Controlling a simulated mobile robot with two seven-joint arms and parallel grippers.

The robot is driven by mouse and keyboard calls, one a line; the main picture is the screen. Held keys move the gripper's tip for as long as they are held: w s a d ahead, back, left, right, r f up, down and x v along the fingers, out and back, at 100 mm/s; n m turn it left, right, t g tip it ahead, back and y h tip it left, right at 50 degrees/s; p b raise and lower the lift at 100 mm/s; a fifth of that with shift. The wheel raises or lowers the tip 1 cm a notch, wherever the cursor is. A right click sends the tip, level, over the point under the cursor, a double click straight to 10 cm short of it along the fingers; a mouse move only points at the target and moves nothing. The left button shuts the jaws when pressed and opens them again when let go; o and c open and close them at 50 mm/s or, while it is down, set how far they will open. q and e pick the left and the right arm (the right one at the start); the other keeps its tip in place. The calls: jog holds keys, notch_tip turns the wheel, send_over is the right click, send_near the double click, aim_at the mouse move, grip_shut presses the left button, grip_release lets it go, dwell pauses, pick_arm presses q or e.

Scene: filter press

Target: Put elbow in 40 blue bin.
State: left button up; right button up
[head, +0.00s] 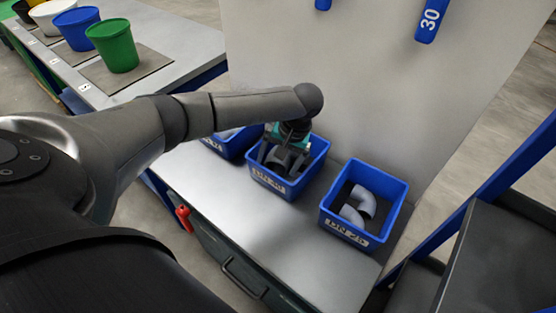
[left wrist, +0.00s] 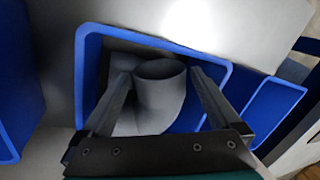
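The middle blue bin (head: 268,181) stands on the grey table; its label seems to read DN 40, but it is small and blurred. My left gripper (head: 285,158) points down into this bin. In the left wrist view a grey elbow (left wrist: 160,95) lies in the blue bin (left wrist: 150,36), one round mouth turned up toward the camera. My left gripper (left wrist: 160,78) is open, with one finger on each side of the elbow and narrow gaps. Other grey pieces beneath are partly hidden. My right gripper is not in view.
A blue bin (head: 340,229) labelled DN 25, holding grey elbows (head: 358,205), stands to the right. Another blue bin (head: 229,149) is partly hidden behind my arm. A tall grey panel (head: 370,90) rises behind. Coloured buckets (head: 113,46) stand on a far table.

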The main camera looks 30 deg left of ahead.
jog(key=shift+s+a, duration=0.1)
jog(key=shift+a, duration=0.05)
pick_arm(q)
jog(key=shift+r, duration=0.25)
jog(key=p+v, duration=0.2)
jog(key=v, duration=0.2)
jog(key=shift+w+d+r, duration=0.1)
jog(key=shift+r, duration=0.25)
jog(key=p+v, duration=0.2)
jog(key=v, duration=0.5)
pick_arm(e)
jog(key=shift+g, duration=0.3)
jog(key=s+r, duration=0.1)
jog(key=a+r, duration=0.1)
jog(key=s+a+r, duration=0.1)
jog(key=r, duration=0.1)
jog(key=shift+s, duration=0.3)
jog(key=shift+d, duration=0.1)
